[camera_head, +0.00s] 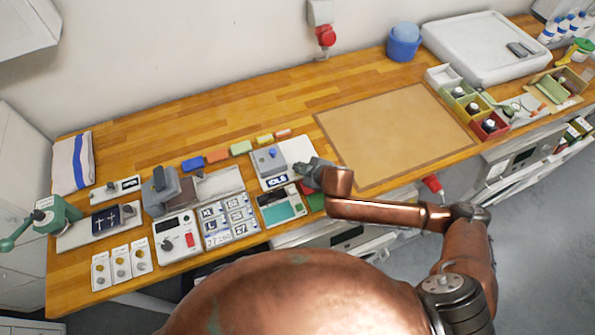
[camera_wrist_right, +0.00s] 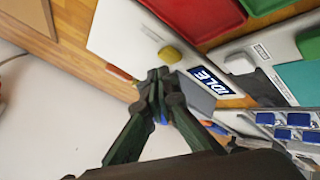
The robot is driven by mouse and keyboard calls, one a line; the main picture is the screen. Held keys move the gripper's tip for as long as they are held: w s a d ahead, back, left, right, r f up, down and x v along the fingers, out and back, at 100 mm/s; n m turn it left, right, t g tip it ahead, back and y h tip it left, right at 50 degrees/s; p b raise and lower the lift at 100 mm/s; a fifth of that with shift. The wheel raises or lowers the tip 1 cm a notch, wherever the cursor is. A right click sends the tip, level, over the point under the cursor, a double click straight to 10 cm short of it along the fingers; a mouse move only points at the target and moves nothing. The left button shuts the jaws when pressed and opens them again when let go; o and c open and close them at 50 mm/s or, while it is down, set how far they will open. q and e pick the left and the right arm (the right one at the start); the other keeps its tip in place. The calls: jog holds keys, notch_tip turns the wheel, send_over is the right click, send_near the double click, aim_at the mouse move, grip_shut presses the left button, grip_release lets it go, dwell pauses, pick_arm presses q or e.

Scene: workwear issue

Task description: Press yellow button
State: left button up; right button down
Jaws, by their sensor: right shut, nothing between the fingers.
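The yellow button (camera_wrist_right: 169,54) shows in the right wrist view as a rounded, dull yellow piece on a white panel (camera_wrist_right: 120,35), beside a blue-and-white "IDLE" label (camera_wrist_right: 210,80). My right gripper (camera_wrist_right: 160,76) is shut and empty, its fingertips close to the button in that picture; I cannot tell whether they touch anything. In the head view, the right gripper (camera_head: 303,170) is over the right part of the white panel (camera_head: 296,149), and the button cannot be made out there. The "IDLE" label (camera_head: 277,181) shows at the panel's front. My left gripper is not in view.
A grey block with a blue knob (camera_head: 272,153) stands on the panel's left part. Coloured blocks (camera_head: 240,148) lie behind it. A red piece (camera_wrist_right: 205,14) is near the panel. Control boxes (camera_head: 176,238) fill the left; a tan mat (camera_head: 395,130) lies clear on the right.

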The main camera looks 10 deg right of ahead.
jog(key=shift+f, duration=0.3)
jog(key=shift+f, duration=0.55)
dwell(0.6)
jog(key=shift+r, duration=0.1)
jog(key=shift+r+p, duration=0.85)
jog(key=shift+p, duration=0.4)
notch_tip(320, 180, up, 5)
jog(key=p, duration=0.5)
jog(key=shift+r+p, duration=0.1)
jog(key=shift+p, duration=0.25)
